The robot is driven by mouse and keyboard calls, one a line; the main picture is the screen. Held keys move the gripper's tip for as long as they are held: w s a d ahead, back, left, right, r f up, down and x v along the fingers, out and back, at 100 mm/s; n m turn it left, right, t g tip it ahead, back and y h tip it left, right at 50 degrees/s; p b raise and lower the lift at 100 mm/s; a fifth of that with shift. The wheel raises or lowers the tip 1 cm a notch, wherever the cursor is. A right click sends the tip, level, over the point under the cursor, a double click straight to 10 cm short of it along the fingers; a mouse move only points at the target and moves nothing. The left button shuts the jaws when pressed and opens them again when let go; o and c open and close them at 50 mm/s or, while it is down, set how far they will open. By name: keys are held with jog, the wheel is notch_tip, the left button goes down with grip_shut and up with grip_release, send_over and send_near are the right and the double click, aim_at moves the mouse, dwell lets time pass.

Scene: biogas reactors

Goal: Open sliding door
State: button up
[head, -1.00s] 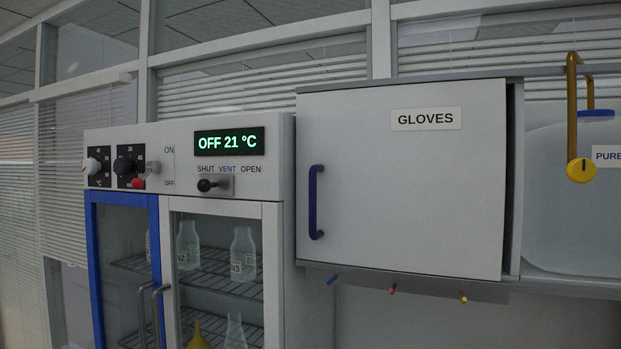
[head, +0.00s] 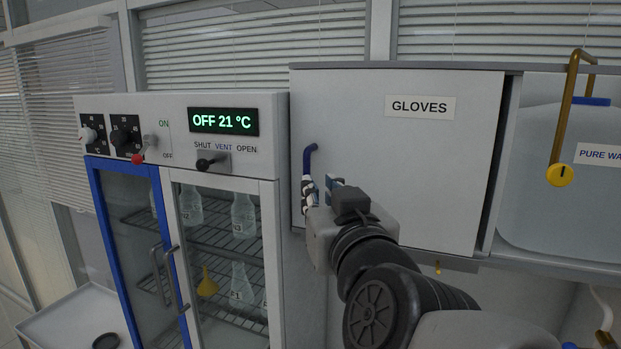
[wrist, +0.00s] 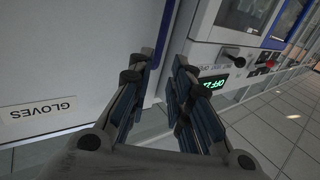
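The white door labelled GLOVES (head: 430,165) covers most of the wall cabinet's front; a narrow dark gap shows along its right edge. Its blue vertical handle (head: 309,158) is near the left edge; only its upper part shows, the rest hidden behind my gripper. My gripper (head: 320,186) is at the handle, one finger in line with it and the other to its right. In the wrist view my gripper (wrist: 160,75) has its fingers apart, with a gap between them. The door (wrist: 60,65) shows on the left there, its label upside down. Whether the fingers touch the handle, I cannot tell.
An incubator (head: 180,135) with glass doors, knobs and a display reading OFF 21 °C stands left of the cabinet. A tray (head: 70,325) is at lower left.

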aim_at(308, 174)
jog(key=x, duration=1.1)
jog(key=shift+w+r+p, duration=0.1)
jog(key=shift+w+p, duration=0.2)
jog(key=shift+p, duration=0.1)
grip_shut()
